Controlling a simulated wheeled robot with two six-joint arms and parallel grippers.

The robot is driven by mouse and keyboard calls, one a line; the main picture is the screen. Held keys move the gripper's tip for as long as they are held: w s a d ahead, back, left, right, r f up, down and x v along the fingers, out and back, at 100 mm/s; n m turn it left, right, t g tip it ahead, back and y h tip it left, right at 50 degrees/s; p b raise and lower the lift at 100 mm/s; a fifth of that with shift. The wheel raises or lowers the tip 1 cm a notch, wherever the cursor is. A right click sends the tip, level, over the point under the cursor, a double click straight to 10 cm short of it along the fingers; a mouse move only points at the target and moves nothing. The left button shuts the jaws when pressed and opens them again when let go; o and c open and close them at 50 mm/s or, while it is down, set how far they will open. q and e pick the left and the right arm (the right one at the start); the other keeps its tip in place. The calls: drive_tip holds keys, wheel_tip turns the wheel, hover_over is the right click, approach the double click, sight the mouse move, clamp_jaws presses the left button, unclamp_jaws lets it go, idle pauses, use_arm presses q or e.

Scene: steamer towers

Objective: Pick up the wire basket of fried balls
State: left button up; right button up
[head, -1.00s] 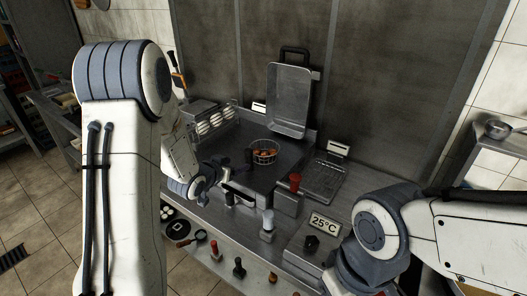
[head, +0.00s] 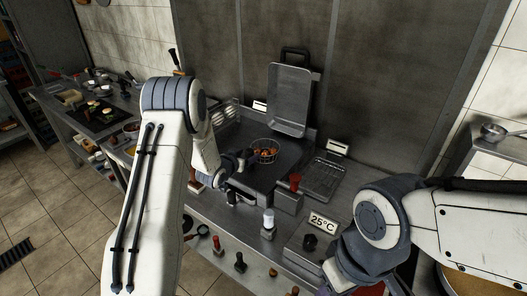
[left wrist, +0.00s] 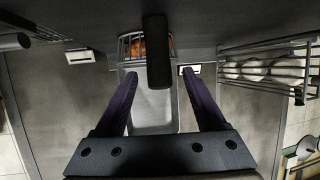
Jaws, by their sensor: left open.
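The wire basket (head: 265,157) holds orange-brown fried balls (head: 265,151) and stands on the fryer top at the centre of the head view. It also shows at the top of the left wrist view (left wrist: 124,50), with its black handle (left wrist: 158,50) pointing toward the camera. My left gripper (head: 244,160) is close to the basket's handle side. Its jaws are open, and in the left wrist view the handle lies between the two fingers. I cannot tell whether either finger touches it.
A metal lid or pan (head: 289,100) stands upright behind the basket. A rack of white balls (left wrist: 270,69) stands close by in the left wrist view. A 25°C display (head: 322,222) is in front.

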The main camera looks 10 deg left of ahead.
use_arm(q)
drive_tip(key=shift+w, duration=0.1)
clamp_jaws()
idle(1.3)
drive_tip(key=shift+r, duration=0.1)
